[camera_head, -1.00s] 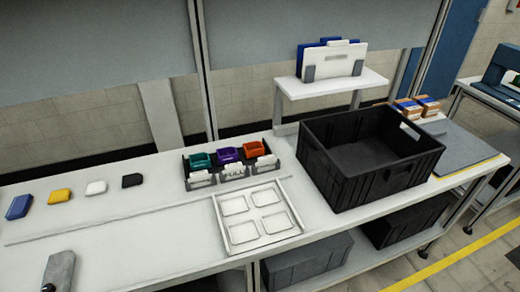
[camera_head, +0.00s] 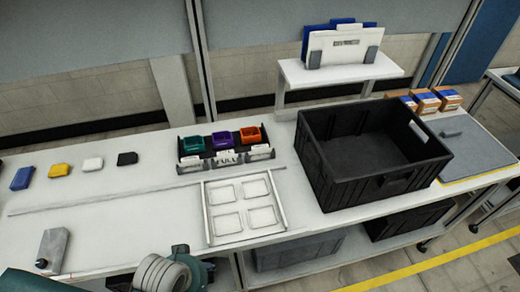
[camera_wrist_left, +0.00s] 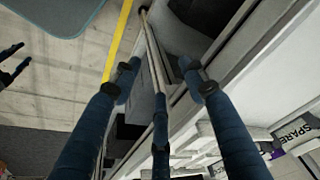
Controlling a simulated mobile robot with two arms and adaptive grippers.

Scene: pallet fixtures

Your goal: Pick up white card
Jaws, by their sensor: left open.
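The white card (camera_head: 93,164) is a small white block lying flat at the left of the bench in the head view, between a yellow block (camera_head: 59,170) and a black one (camera_head: 127,158). Parts of my left arm show at the bottom edge of the head view, well apart from the card. In the left wrist view my left gripper (camera_wrist_left: 158,73) is open and empty, its blue fingers spread over the bench edge and floor. Dark blue finger-like shapes at that view's left edge look like my right gripper (camera_wrist_left: 12,64); their state is unclear.
A blue block (camera_head: 22,178) lies left of the yellow one. A grey box-like device (camera_head: 53,250) stands near the front. A white tray (camera_head: 206,214), coloured bins (camera_head: 222,140) and a black crate (camera_head: 375,188) are to the right. The bench in front of the card is clear.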

